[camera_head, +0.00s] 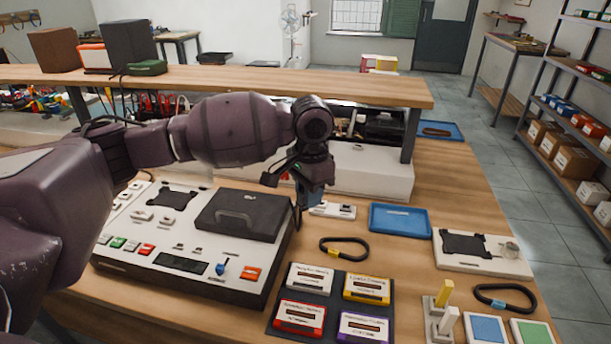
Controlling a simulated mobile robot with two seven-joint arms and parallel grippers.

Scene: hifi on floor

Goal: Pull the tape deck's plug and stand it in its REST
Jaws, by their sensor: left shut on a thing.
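The tape deck (190,245) is a large white unit with a black lid, coloured keys and a small display, on the bench at the left. My left gripper (311,203) points down just beyond the deck's right corner. It is shut on what seems to be the plug, which its fingers mostly hide. A black cable (297,217) runs beside the fingers. A small white block with sockets or slots (338,210) lies right beside the fingertips; I cannot tell whether the plug touches it. I cannot pick out the REST by any label. My right gripper is out of view.
A blue tray (400,232), a black cable loop (344,243) and a dark mat (288,335) with several cassettes lie nearby. A raised wooden shelf (380,91) runs behind my arm.

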